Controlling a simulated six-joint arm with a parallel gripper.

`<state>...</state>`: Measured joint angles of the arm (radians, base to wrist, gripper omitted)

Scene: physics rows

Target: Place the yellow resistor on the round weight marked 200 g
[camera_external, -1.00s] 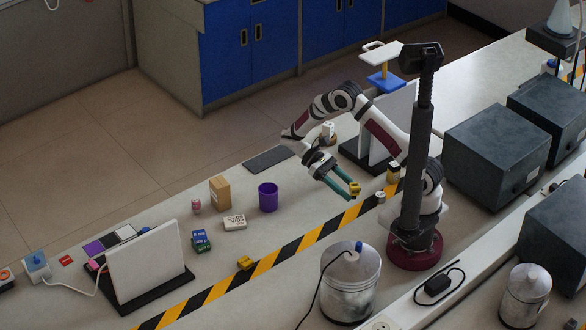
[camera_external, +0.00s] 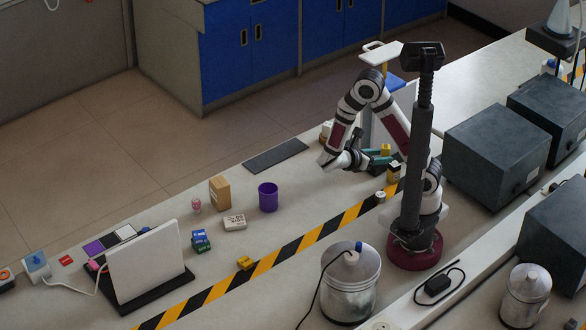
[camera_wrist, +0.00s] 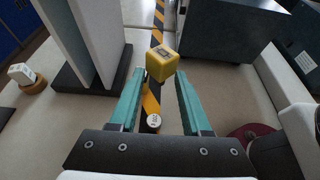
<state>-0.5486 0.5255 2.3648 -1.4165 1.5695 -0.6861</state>
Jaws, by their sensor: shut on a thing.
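My gripper (camera_external: 384,155) has teal fingers pointing right in the external view and is shut on a blocky yellow piece (camera_external: 386,149), which I take as the yellow resistor. In the wrist view the resistor (camera_wrist: 162,65) sits between the fingertips, with a dark mark on one face. It is held up, clear of the table. A small round pale weight (camera_external: 380,197) stands at the striped tape, apart from the resistor. Its marked top (camera_wrist: 153,121) shows in the wrist view; the figures are too small to read surely.
A white cube on a brown round base (camera_wrist: 30,80) is at the left in the wrist view. An upright panel (camera_wrist: 88,40) stands left of the fingers. Another yellow piece (camera_external: 245,262) lies by the tape.

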